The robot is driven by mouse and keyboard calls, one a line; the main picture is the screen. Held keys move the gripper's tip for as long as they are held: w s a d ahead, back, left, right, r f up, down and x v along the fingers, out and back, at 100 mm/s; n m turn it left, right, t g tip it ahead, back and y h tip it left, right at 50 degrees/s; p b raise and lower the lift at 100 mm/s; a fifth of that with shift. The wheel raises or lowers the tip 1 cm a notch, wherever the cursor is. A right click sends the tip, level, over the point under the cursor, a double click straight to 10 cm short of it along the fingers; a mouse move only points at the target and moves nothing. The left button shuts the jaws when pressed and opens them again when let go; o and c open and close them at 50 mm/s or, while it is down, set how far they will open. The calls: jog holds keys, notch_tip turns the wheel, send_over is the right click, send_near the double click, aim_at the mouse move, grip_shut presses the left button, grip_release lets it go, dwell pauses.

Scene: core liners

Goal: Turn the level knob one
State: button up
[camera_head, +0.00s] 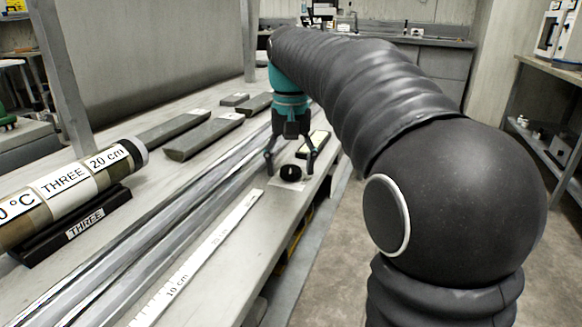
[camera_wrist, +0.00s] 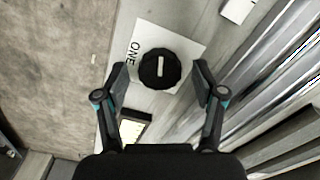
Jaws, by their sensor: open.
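The level knob one (camera_head: 290,173) is a small black round knob on the bench near its front edge. In the wrist view the knob (camera_wrist: 160,69) sits on a white plate marked ONE (camera_wrist: 185,43), with a pale bar across its top. My gripper (camera_head: 290,174) points down over the knob with its fingers spread. In the wrist view my gripper (camera_wrist: 160,78) has one fingertip on each side of the knob, with a gap to it on both sides. Nothing is held between the fingers.
Long metal rails (camera_head: 165,225) run along the bench beside a white ruler strip (camera_head: 205,255). A core labelled THREE (camera_head: 65,190) lies in a black cradle (camera_head: 85,228). Grey core pieces (camera_head: 200,138) lie further back. A small framed panel (camera_wrist: 132,131) is close to the knob.

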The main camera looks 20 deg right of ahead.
jog(key=shift+f, duration=0.1)
jog(key=c, duration=1.1)
jog(key=shift+r+m+p, duration=0.2)
jog(key=shift+m+p, duration=0.7)
jog(key=shift+p, duration=0.1)
jog(key=shift+c, duration=0.2)
jog(key=shift+f+m, duration=0.2)
jog(key=shift+m, duration=1.4)
jog(key=o, duration=1.1)
jog(key=shift+o, duration=0.2)
jog(key=shift+r, duration=0.1)
